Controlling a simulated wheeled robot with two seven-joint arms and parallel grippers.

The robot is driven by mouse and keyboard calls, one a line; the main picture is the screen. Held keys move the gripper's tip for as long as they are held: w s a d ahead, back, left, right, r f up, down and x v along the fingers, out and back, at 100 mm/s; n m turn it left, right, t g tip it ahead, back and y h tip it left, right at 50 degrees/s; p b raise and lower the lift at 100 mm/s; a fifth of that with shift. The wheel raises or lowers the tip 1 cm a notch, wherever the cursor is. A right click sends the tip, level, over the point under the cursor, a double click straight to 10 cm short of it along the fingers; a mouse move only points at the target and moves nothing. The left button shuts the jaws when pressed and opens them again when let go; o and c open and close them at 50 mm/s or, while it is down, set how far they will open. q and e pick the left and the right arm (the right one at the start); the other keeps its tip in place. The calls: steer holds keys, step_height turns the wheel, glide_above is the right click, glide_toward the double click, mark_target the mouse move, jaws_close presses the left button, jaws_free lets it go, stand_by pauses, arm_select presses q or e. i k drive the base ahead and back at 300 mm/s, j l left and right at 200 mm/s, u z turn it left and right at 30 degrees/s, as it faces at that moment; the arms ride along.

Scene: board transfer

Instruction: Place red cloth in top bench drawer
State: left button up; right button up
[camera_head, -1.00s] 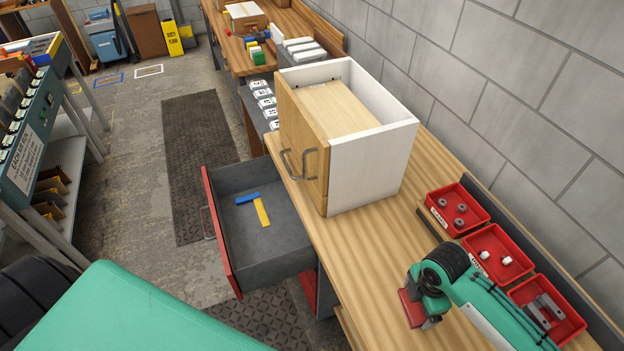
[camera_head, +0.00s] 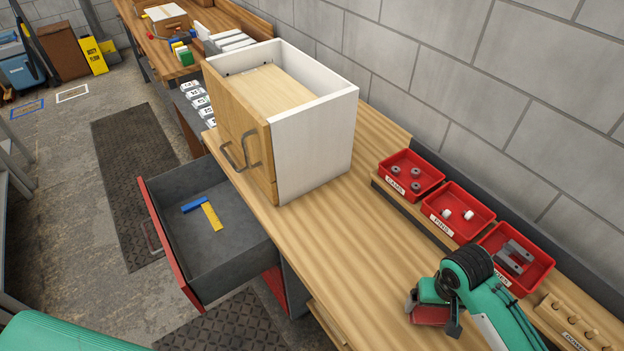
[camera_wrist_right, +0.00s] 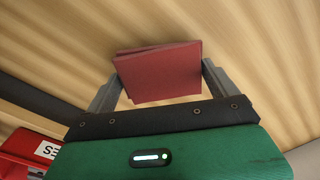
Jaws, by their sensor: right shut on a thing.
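The folded red cloth (camera_head: 431,315) is held by my right gripper (camera_head: 433,308) over the wooden bench top at the lower right. In the right wrist view, the cloth (camera_wrist_right: 158,73) sits between the two grey fingers of the right gripper (camera_wrist_right: 160,78), which is shut on it. The top bench drawer (camera_head: 178,258), grey inside with a red front, is pulled open left of the bench. A blue piece (camera_head: 194,204) and a yellow piece (camera_head: 212,216) lie in it. My right gripper is well to the right of the drawer. My left gripper is not in view.
A white and wooden cabinet (camera_head: 318,135) stands on the bench (camera_head: 345,240) beside the drawer. Red bins (camera_head: 410,174) with small parts line the wall side, near my right arm. A wooden block with holes (camera_head: 575,322) lies at the lower right. The bench middle is clear.

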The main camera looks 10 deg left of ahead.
mark_target(217, 248)
steer(key=i+j+z, duration=0.1)
steer(key=j, duration=0.75)
steer(key=i+j, duration=0.2)
steer(key=j, duration=0.6)
steer(key=i+j+z, duration=0.15)
steer(key=j, duration=0.7)
steer(key=j+z, duration=0.1)
steer(key=j, duration=0.75)
steer(key=i, duration=0.05)
